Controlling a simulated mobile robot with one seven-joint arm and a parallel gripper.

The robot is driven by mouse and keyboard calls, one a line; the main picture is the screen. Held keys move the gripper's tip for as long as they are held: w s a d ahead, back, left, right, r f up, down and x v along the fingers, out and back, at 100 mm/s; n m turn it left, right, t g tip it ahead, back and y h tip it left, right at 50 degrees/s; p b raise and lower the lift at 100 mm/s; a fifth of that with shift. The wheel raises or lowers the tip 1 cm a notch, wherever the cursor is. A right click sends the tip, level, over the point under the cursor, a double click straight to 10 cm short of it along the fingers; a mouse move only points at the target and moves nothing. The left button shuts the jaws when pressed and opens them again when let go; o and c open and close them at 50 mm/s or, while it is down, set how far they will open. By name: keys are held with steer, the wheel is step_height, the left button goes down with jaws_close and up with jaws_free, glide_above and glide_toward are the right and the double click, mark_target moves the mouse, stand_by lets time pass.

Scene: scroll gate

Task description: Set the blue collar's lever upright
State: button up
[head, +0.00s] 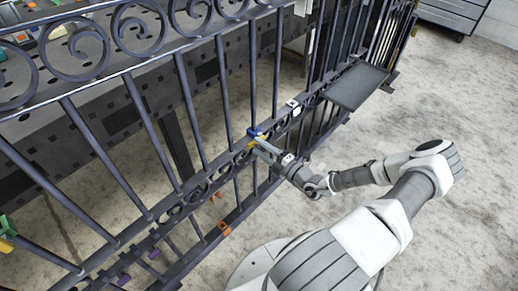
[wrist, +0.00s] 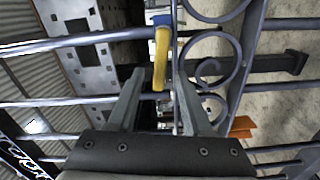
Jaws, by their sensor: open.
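The blue collar (head: 254,132) sits on an upright bar of the dark scroll gate, near its middle rail. It also shows at the top of the wrist view (wrist: 140,34). Its yellow lever (wrist: 161,60) sticks out from the collar, downward in the wrist view, which is turned so that the gate's bars run sideways. My gripper (wrist: 160,80) is open, and the lever's end appears between its two fingers. I cannot tell whether either finger touches it. In the head view my gripper (head: 265,149) is right at the collar and hides part of the lever.
The gate's bars and scrolls (head: 90,50) crowd close around my gripper. A white collar (head: 292,103), an orange piece (head: 224,228) and purple pieces (head: 153,253) are on the gate. A dark plate (head: 356,86) juts out at right. The floor (head: 440,110) at right is clear.

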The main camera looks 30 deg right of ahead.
steer(key=shift+w+a, duration=0.15)
steer(key=shift+w, duration=0.25)
steer(key=shift+c, duration=0.3)
jaws_close()
stand_by(0.9)
